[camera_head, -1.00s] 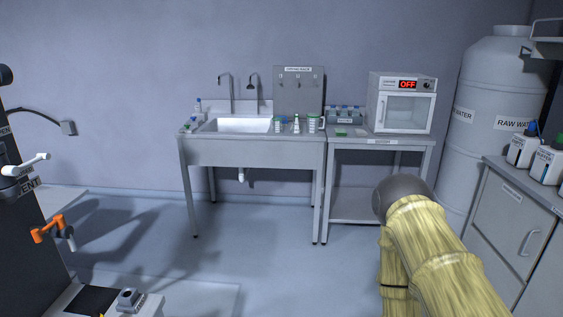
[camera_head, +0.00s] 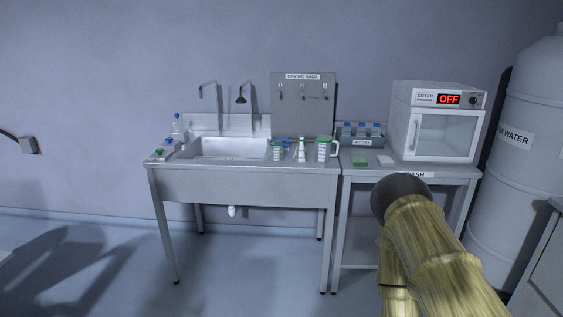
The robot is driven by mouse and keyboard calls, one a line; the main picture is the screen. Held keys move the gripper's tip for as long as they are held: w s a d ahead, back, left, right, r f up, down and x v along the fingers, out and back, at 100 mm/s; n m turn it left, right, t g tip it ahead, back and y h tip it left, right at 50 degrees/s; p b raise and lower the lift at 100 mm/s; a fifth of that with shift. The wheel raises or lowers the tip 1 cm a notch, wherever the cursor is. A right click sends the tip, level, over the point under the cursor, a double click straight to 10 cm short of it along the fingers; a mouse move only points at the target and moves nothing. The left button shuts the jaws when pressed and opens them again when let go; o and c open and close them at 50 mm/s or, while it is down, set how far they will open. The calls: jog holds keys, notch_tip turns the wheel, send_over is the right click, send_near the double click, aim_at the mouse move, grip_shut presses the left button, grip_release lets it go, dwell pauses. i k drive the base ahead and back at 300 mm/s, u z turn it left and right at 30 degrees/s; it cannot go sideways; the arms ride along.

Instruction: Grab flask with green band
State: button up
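A small conical flask-like vessel (camera_head: 301,151) stands on the right front part of the sink counter, with what looks like a green mark near its top. A beaker with green markings (camera_head: 277,149) stands to its left and a jug with a green rim (camera_head: 324,149) to its right. Several small vessels with green or blue parts stand at the counter's left end; they are too small to tell apart. My arm, in a yellowish sleeve, shows at the lower right. My gripper is not in view.
The sink counter (camera_head: 240,185) stands against the wall. A side table (camera_head: 425,172) to its right bears a dryer (camera_head: 438,120) reading OFF, a green item (camera_head: 359,160) and a rack of bottles (camera_head: 361,134). A drying rack (camera_head: 303,105) hangs behind. Open floor (camera_head: 120,265) lies in front.

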aim_at(300, 156)
jog(key=i, duration=1.7)
jog(key=u, duration=2.35)
jog(key=i, duration=0.9)
jog(key=z, duration=1.25)
